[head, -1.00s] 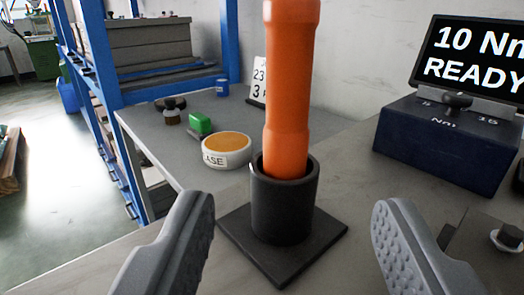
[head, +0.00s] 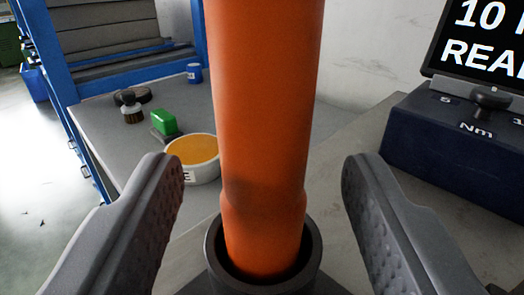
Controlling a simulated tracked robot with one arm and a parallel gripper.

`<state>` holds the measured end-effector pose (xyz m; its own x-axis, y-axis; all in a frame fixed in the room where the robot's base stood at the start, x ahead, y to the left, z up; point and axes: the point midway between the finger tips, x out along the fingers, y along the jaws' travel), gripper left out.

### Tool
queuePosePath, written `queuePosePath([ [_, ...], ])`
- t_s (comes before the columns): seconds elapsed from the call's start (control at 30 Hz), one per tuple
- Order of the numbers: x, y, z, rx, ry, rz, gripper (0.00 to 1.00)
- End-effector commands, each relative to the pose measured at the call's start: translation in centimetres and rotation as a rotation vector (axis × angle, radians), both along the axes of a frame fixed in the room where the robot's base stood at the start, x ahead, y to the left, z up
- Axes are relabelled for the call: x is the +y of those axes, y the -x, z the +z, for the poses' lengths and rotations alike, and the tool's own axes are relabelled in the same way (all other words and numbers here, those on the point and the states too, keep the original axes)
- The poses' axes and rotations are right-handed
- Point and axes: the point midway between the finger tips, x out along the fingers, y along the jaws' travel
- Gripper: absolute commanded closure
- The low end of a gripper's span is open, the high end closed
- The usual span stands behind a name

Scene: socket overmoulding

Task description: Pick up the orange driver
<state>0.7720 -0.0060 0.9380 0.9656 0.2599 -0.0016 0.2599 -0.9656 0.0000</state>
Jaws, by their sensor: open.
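The orange driver (head: 264,120) stands upright in a black cylindrical holder (head: 312,262) on the grey bench. Its lower end is hidden inside the holder, and its top runs out of the picture. My gripper (head: 260,165) is open, with one grey finger left of the driver and the other right of it. There is a visible gap between the driver and each finger. Neither finger appears to touch it.
A dark blue torque unit (head: 450,150) with a lit screen (head: 485,40) stands at the right. Blue shelving (head: 75,80) stands behind.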

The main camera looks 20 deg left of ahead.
Motion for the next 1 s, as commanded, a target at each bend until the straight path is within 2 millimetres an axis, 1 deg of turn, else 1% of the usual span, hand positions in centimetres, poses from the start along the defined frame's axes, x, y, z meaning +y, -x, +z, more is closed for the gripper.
queuePosePath([
  [0.03,0.3,-0.6,-0.3,-0.002,0.0,0.001,0.48],
  [0.1,0.4,-1.4,-0.2,-0.004,0.001,0.0,0.48],
  [0.3,0.7,-2.8,-0.3,0.001,-0.001,-0.001,0.48],
  [0.63,0.8,-3.1,-0.1,0.0,-0.001,-0.001,0.48],
  [0.67,0.8,-3.1,-0.1,0.0,-0.001,-0.001,0.56],
  [0.7,0.8,-3.1,-0.1,0.0,-0.001,-0.001,0.68],
  [0.77,0.8,-3.1,-0.1,0.0,-0.001,-0.001,0.84],
  [0.8,0.8,-3.1,-0.1,0.0,-0.001,-0.001,0.95],
  [0.83,0.8,-3.1,-0.1,0.0,0.0,-0.001,1.0],
  [1.0,0.8,-3.1,-0.1,-0.001,-0.001,-0.001,1.0],
])
